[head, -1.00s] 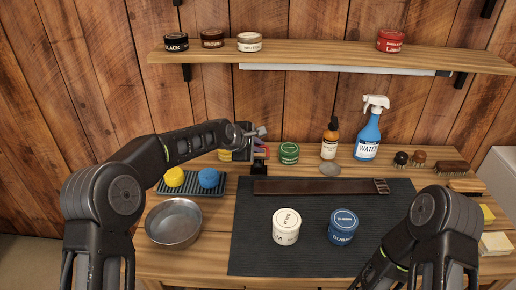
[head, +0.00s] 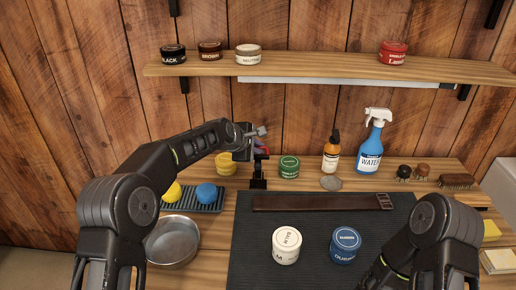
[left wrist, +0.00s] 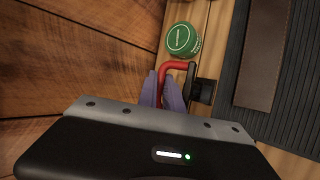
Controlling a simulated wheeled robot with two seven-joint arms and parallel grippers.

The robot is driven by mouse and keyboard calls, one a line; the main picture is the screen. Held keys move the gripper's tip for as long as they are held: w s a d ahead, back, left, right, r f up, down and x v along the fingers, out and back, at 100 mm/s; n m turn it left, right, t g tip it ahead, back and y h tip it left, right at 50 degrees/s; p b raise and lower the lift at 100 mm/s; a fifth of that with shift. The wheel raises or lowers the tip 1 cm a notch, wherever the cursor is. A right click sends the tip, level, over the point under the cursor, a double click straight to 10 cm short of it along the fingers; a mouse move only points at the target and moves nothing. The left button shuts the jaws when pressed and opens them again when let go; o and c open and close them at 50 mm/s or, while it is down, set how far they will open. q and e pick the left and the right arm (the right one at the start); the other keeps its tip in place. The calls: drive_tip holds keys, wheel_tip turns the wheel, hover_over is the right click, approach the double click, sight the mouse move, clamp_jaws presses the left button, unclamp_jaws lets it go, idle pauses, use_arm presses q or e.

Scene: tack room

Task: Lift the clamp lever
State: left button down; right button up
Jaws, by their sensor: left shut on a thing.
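The clamp (head: 259,183) stands at the back of the workbench, left of the green tin, with a dark base and post. Its red lever (left wrist: 178,65) shows clearly in the left wrist view, bent at a corner; in the head view only a little red shows beside my gripper. My left gripper (left wrist: 164,92) is shut on the red lever, with its purple fingertips on either side of it. In the head view my left gripper (head: 262,147) reaches in from the left above the clamp base, partly hiding the lever. My right arm shows at lower right, but its gripper is out of view.
A green tin (head: 289,167) stands close to the clamp's right. A yellow tin (head: 226,164) is at its left. A leather strap (head: 310,203) lies on the dark mat (head: 263,240). An amber bottle (head: 331,152) and blue spray bottle (head: 370,148) stand farther right. A shelf (head: 320,68) runs above.

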use_arm(q)
drive_tip(key=c, duration=1.8)
unclamp_jaws()
drive_tip(key=shift+b+v, duration=1.05)
drive_tip(key=shift+v, duration=2.85)
drive_tip(key=shift+a+f, duration=0.1)
